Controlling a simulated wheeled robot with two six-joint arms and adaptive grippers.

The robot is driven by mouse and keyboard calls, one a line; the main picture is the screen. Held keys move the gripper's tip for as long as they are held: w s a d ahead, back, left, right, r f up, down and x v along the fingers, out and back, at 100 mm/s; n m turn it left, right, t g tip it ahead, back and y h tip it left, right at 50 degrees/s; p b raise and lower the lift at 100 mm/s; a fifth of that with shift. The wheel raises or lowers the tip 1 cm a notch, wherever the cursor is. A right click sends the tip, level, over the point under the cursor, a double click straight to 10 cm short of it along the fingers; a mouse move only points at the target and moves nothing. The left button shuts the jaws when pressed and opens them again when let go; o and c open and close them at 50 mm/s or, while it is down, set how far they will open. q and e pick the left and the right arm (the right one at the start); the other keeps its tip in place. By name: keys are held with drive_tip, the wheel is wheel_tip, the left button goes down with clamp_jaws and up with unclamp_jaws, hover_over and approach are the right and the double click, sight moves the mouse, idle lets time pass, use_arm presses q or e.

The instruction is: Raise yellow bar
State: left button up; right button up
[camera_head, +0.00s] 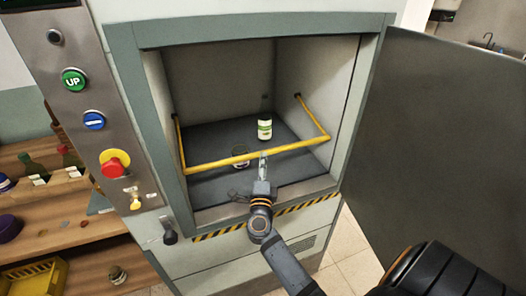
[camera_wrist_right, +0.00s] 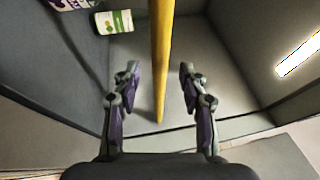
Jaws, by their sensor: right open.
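The yellow bar (camera_head: 220,163) is a bent rail across the front of the open lift compartment (camera_head: 190,125), with its side arms running back to the walls. It is low, level with the jars. My right gripper (camera_head: 263,160) reaches in from the front, with its fingertips at the middle of the bar. In the right wrist view the fingers (camera_wrist_right: 158,88) are apart, one on each side of the bar (camera_wrist_right: 161,45), with gaps on both sides. I cannot tell how deep the bar sits between them. My left gripper is out of view.
A white-and-green labelled bottle (camera_head: 264,128) and a jar (camera_head: 240,157) stand inside behind the bar. The open door (camera_head: 450,140) is on the right. The control panel with a green UP button (camera_head: 74,80) and shelves with jars (camera_head: 50,205) are on the left.

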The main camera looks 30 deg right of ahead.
drive_tip(key=x, duration=0.5)
drive_tip(key=shift+p, duration=0.3)
drive_tip(key=shift+s, duration=0.1)
drive_tip(key=shift+a, duration=0.1)
clamp_jaws()
